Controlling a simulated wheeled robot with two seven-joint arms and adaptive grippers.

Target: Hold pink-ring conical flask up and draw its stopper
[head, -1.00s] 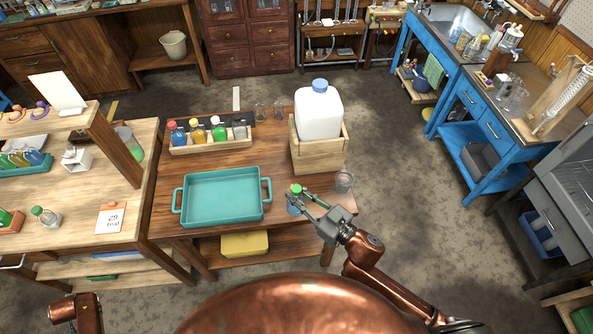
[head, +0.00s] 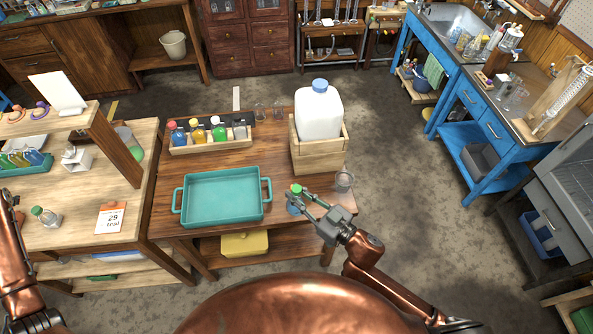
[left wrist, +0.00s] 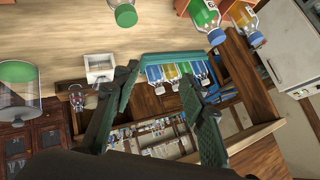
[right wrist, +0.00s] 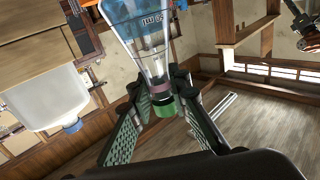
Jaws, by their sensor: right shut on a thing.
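The pink-ring conical flask (head: 293,208) holds blue liquid and has a green stopper (head: 296,188). It is at the front right of the middle table in the head view; I cannot tell whether it touches the table. In the right wrist view the flask (right wrist: 137,30) shows its pink ring (right wrist: 160,88) on the neck, beside the green stopper (right wrist: 166,105). My right gripper (right wrist: 155,82) is shut on the neck, a finger on each side; it also shows in the head view (head: 309,199). My left gripper (left wrist: 158,74) is open and empty; its fingers are outside the head view.
A teal tray (head: 222,222) lies left of the flask. A large white jug (head: 319,112) in a wooden crate (head: 320,158) and a glass beaker (head: 344,183) stand near it. A wooden rack (head: 210,145) holds several bottles. The left bench (head: 75,241) bears a raised shelf and a small green-capped bottle (head: 45,216).

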